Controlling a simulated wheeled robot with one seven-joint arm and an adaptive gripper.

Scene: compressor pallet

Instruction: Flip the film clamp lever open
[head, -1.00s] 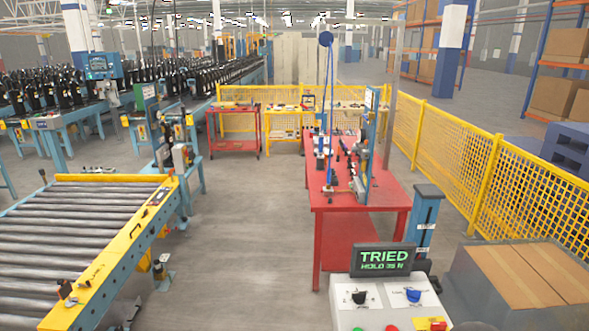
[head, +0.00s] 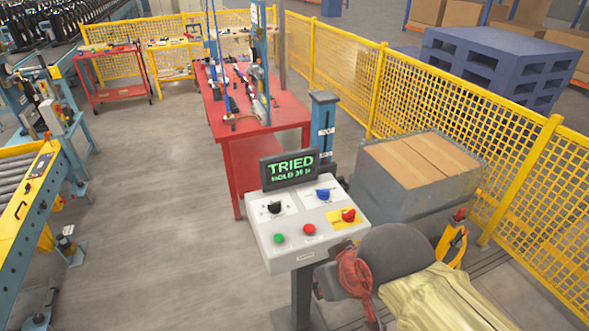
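I cannot pick out the film clamp lever with certainty. A yellow bracket-like part (head: 452,246) with a small red tip (head: 460,214) stands at the lower right, beside the grey box. I cannot tell whether it is the clamp or its lever. In front of it lie a dark rounded object (head: 395,252) and pale yellow wrapped material (head: 440,300), cut off by the bottom edge. My gripper is not in view.
A control panel (head: 275,252) with knobs, buttons and a lit display (head: 290,167) stands at centre. Behind are a grey box with cardboard on top (head: 410,190), a red table (head: 250,150) and a yellow mesh fence (head: 410,100). Open floor (head: 150,220) lies left of the panel.

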